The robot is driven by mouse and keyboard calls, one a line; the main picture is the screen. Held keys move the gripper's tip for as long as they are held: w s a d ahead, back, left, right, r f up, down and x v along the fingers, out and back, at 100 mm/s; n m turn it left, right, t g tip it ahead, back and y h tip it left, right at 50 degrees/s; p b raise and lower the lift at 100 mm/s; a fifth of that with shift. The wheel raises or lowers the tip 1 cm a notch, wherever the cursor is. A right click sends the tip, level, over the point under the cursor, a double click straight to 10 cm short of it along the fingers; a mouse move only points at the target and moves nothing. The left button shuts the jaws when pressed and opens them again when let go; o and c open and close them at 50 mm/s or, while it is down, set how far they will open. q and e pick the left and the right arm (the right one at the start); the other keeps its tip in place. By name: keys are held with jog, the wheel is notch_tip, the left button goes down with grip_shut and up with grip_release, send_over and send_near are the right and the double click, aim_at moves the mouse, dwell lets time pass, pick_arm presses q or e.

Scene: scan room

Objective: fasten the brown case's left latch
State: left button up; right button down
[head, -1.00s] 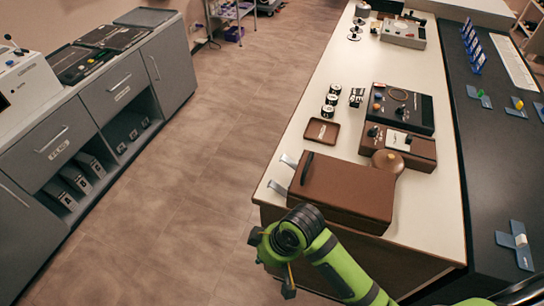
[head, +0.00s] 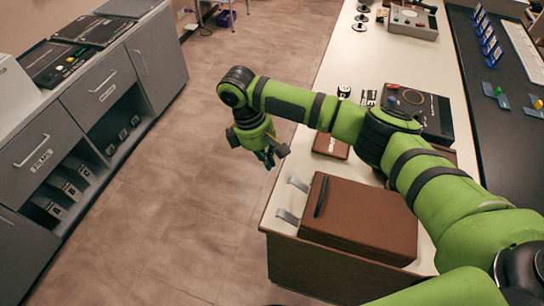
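The brown case (head: 365,222) lies closed-looking on the pale counter near its left edge. A dark handle (head: 321,196) is on its left side. Two grey latches stick out from that side over the counter edge: the farther one (head: 298,184) and the nearer one (head: 287,216). Both look swung out from the case. My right gripper (head: 268,158) hangs over the aisle, beyond and left of the latches, apart from the case. Its small dark fingers point down; their gap is unclear. My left gripper is not in view.
My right arm crosses the counter and hides part of it. Beyond the case are a brown tray (head: 330,143) and a dark device with knobs (head: 425,108). Grey cabinets (head: 100,95) stand at left. The floor aisle (head: 190,200) between is clear.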

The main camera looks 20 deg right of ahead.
aim_at(298, 185)
jog(key=x, duration=0.2)
jog(key=p+x, duration=0.1)
jog(key=x, duration=0.2)
jog(key=d+p+x, duration=0.1)
jog(key=x, duration=0.1)
jog(key=shift+w+f, duration=0.2)
jog(key=shift+d+f, duration=0.1)
jog(key=shift+f, duration=0.25)
jog(key=shift+s+f, duration=0.1)
jog(key=shift+f, duration=0.2)
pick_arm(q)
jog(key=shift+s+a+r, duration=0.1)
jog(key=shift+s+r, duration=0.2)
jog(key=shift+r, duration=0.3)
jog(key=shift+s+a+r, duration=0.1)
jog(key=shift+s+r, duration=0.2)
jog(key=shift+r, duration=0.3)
